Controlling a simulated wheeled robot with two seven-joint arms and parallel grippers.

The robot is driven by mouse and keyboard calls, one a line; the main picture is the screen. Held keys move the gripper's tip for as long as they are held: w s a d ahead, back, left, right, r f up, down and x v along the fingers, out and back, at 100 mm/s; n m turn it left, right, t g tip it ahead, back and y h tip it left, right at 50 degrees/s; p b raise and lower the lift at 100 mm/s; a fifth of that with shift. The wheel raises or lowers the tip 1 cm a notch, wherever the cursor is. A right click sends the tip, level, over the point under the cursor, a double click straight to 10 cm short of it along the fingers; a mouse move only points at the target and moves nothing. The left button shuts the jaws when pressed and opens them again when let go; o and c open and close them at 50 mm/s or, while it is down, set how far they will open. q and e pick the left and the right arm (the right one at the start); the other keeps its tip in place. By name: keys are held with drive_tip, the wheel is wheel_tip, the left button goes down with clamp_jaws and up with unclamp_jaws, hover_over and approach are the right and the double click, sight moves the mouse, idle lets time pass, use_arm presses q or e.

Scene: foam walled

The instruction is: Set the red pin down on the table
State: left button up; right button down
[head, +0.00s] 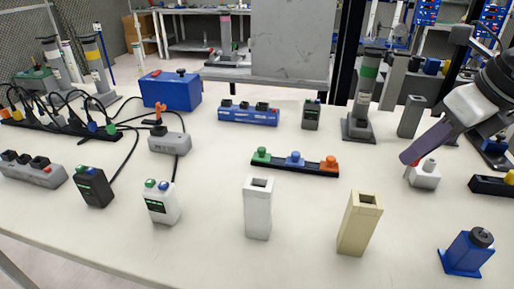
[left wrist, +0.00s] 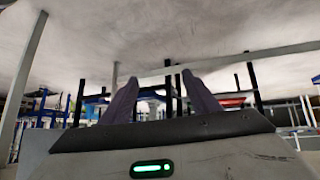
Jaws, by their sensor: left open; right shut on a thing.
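My right gripper (head: 408,157) reaches in from the right in the head view, its purple fingers slanting down to the left. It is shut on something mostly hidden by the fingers. The white table (head: 310,215) lies below. My left gripper (left wrist: 158,82) shows only in the left wrist view, its two purple fingers apart with nothing between them.
A white hollow block (head: 258,210) and a beige one (head: 358,225) stand at the front. A blue block with a dark knob (head: 468,252) stands front right. A black strip with coloured knobs (head: 295,168) lies mid-table. Bare table shows between these.

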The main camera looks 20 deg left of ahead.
drive_tip(key=shift+w+r+m, duration=0.15)
drive_tip(key=shift+w+m, duration=0.15)
drive_tip(key=shift+f+b, duration=0.55)
drive_tip(key=shift+f, duration=4.45)
drive_tip(key=shift+f, duration=0.1)
drive_tip(key=c, duration=1.6)
unclamp_jaws()
drive_tip(key=shift+c, duration=0.2)
drive_tip(key=p+v, duration=0.1)
drive_tip(key=v, duration=1.1)
drive_tip(key=shift+s, duration=0.15)
